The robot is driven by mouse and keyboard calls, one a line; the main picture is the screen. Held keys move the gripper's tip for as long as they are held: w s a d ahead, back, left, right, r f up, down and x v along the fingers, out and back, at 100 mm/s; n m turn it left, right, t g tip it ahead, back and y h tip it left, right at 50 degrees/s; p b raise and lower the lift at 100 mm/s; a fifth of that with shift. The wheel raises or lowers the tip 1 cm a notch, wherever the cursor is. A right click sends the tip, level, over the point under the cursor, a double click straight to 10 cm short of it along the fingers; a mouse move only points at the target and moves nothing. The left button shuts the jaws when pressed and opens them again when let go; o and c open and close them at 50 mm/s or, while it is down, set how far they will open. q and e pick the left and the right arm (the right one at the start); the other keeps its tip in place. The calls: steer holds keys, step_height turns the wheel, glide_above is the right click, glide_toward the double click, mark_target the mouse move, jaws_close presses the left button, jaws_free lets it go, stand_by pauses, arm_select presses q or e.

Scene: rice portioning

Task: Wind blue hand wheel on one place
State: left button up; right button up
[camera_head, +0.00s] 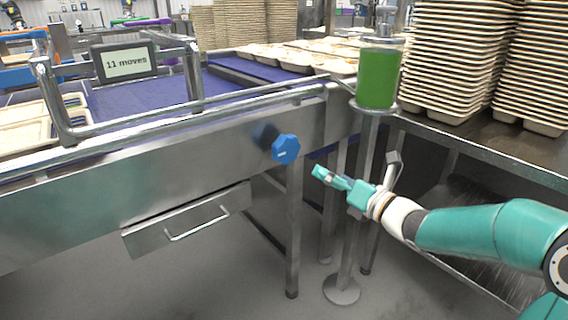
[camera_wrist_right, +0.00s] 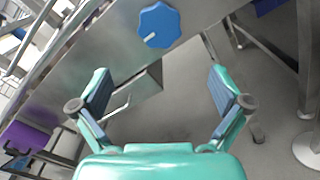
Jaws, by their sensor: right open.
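The blue hand wheel (camera_head: 286,149) is mounted on the steel side panel of the conveyor, near its right end. It has a lobed rim and a white mark that points left in the head view. In the right wrist view the wheel (camera_wrist_right: 159,25) is at the top, ahead of the fingers, with its white mark toward the lower left. My right gripper (camera_head: 322,173) is to the right of and a little below the wheel, apart from it. In the wrist view the right gripper (camera_wrist_right: 160,92) is wide open and empty. My left gripper is not in view.
A sign (camera_head: 128,62) reading "11 moves" stands on the conveyor rail. A drawer (camera_head: 188,217) with a handle is below the panel. A green cylinder (camera_head: 378,77) stands on a steel post beside my right arm. Stacked trays (camera_head: 462,60) fill the right table.

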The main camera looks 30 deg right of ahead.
mark_target(289, 151)
steer(key=w, duration=0.5)
steer(key=w+a, duration=0.1)
steer(key=w, duration=1)
steer(key=shift+w+a, duration=0.15)
steer(key=shift+w, duration=0.15)
steer(key=shift+a, duration=0.1)
steer(key=c, duration=1)
